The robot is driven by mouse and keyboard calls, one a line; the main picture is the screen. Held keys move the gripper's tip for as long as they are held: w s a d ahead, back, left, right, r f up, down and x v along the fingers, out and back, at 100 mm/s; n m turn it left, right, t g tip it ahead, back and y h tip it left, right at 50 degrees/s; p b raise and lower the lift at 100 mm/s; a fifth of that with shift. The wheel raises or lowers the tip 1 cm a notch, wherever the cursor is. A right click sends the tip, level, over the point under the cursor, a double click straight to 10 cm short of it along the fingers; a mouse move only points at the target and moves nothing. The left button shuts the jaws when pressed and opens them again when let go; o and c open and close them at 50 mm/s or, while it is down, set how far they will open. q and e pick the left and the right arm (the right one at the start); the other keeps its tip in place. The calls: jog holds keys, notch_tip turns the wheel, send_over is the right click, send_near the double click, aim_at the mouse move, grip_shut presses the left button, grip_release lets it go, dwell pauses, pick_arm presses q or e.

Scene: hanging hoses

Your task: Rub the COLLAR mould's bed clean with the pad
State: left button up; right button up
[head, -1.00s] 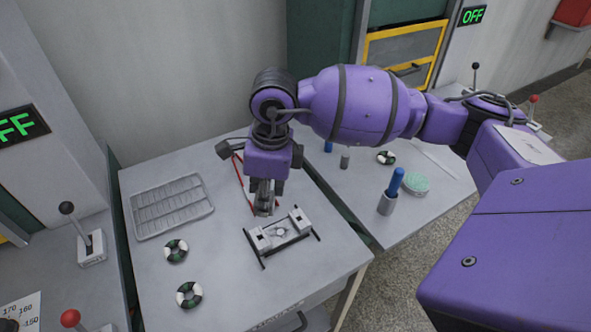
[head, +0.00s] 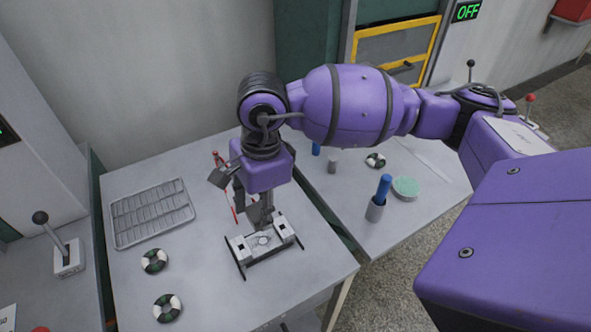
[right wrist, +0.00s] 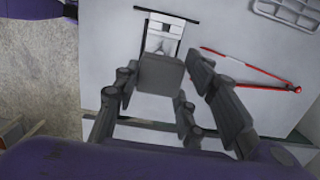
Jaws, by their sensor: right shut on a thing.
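A mould (head: 284,245), two light blocks with a bed between them on dark rails, sits on the near table; I cannot read a COLLAR label on it. A small pale patch (head: 262,240) shows in its bed. The mould also shows in the right wrist view (right wrist: 160,22). My right gripper (head: 256,208) points down just behind the mould, shut on the grey block-like pad (right wrist: 161,75). In the right wrist view the pad covers the near part of the mould, so I cannot tell whether it touches the bed. My left gripper is not in view.
A grey slotted tray (head: 152,213) and two green-and-white rings (head: 154,261) lie left of the mould. A red V-shaped tool (right wrist: 250,68) lies close beside the gripper. The right table holds a blue-handled tool in a cup (head: 376,208) and a green round pad (head: 405,187).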

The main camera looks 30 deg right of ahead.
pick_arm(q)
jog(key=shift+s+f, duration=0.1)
pick_arm(e)
jog(key=shift+f+b, duration=0.35)
jog(key=shift+f, duration=0.5)
notch_tip(320, 180, down, 2)
jog(key=shift+f+b, duration=0.25)
jog(key=shift+b, duration=0.35)
notch_tip(320, 180, down, 2)
jog(key=shift+f+b, duration=0.25)
jog(key=shift+b, duration=0.35)
jog(key=shift+f+b, duration=0.3)
jog(key=shift+f, duration=0.2)
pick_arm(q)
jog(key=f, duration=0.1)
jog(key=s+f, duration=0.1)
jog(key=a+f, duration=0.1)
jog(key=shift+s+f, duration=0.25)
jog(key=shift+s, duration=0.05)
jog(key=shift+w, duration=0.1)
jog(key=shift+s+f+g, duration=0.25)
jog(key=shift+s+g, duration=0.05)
pick_arm(e)
jog(key=shift+f, duration=0.1)
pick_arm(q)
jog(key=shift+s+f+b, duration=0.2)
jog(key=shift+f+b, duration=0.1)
pick_arm(e)
jog(key=shift+f, duration=0.35)
